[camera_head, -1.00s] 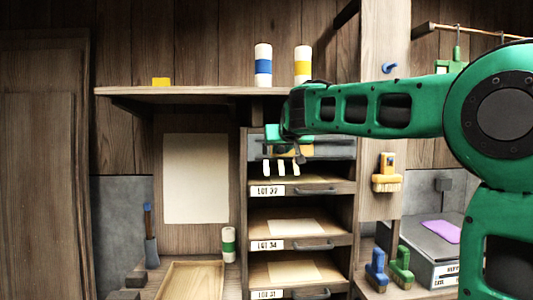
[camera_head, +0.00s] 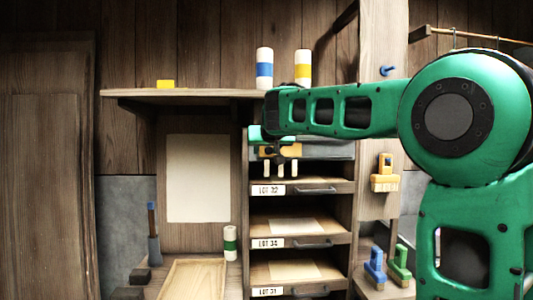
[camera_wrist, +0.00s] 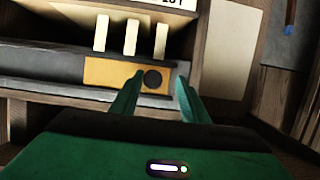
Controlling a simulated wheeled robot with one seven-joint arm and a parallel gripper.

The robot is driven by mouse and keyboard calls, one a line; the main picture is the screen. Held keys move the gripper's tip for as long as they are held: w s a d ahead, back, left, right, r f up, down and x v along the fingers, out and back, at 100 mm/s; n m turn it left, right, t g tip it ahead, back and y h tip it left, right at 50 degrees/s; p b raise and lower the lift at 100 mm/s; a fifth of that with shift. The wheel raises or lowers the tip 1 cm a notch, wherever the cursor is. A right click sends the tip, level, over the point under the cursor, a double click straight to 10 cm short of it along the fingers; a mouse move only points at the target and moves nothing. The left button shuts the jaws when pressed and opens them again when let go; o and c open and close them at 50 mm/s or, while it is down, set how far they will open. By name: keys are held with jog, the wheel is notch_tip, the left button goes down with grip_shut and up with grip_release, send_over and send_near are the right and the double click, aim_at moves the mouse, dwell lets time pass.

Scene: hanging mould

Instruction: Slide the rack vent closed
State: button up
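The rack vent is a grey panel (camera_head: 335,150) at the top of the drawer rack, with an orange slide plate (camera_head: 290,151) and three pale upright strips (camera_head: 281,168) below it. In the wrist view, which is turned upside down, the orange plate (camera_wrist: 108,73) bears a round dark knob (camera_wrist: 152,79). The pale strips (camera_wrist: 131,37) stand beside it there. My gripper (camera_wrist: 160,78) is open, its two green fingers apart, with the knob showing between their tips. I cannot tell whether either finger touches it. In the head view my gripper (camera_head: 268,143) partly covers the vent's left end.
A shelf (camera_head: 190,93) juts out above the vent, holding a blue-banded jar (camera_head: 264,68) and a yellow-banded jar (camera_head: 303,68). Labelled drawers (camera_head: 300,228) lie below. A post (camera_head: 380,140) with an orange brush (camera_head: 385,175) stands to the right.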

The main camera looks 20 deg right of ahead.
jog(key=shift+s+d, duration=0.1)
jog(key=shift+d, duration=0.1)
jog(key=v, duration=1)
jog(key=shift+s+a, duration=0.15)
jog(key=shift+s, duration=0.05)
jog(key=shift+r, duration=0.1)
jog(key=s+d+f+m+g, duration=0.1)
jog(key=s+d+f+g, duration=0.3)
jog(key=s+f, duration=0.55)
jog(key=s+d+f+g, duration=0.3)
jog(key=s+d+f, duration=0.3)
jog(key=f, duration=0.6)
jog(key=s+a+f+m+g+y, duration=0.1)
jog(key=s+f+g+y, duration=0.1)
jog(key=s+f, duration=0.7)
jog(key=s+a+f+g+y, duration=0.2)
jog(key=s+f+g, duration=0.2)
jog(key=s+f, duration=0.6)
jog(key=s, duration=0.6)
jog(key=shift+s+a+m, duration=0.25)
jog(key=shift+s+m, duration=0.1)
jog(key=shift+m, duration=0.05)
